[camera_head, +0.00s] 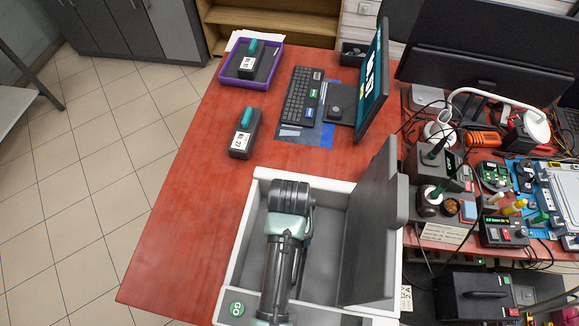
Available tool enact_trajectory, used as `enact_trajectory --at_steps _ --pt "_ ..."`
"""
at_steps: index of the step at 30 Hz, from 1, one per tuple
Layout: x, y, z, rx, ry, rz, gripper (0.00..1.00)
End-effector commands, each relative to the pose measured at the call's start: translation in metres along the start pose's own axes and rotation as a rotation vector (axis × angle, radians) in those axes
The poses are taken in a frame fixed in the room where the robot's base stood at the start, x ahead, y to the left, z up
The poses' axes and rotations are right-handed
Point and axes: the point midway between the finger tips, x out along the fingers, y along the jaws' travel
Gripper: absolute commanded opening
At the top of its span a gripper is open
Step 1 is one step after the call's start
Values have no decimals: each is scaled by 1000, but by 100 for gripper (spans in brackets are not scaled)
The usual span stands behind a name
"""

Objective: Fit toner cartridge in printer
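The printer (257,187) is an open white box at the front of the red table. Its dark grey lid (372,240) stands up on the right side. A dark toner cartridge (240,144) with a teal tab and a white label lies on the table behind the printer. A similar cartridge (247,66) with a teal tab lies in a purple tray (226,77) farther back. My arm covers much of the printer's inside. My gripper's fingertips do not show.
A keyboard (296,97) and a monitor (373,84) stand right of the cartridges. A green GO button (237,309) is at the printer's front left. A crowded bench with tools (430,198) is at the right. The table's left strip is clear.

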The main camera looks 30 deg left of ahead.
Motion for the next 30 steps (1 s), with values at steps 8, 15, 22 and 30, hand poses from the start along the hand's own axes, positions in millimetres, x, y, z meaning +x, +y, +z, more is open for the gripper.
enact_trajectory --at_steps 8,15,22,30 --pt "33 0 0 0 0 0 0" --pt "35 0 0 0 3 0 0" --pt "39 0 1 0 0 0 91" --pt "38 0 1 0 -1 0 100"
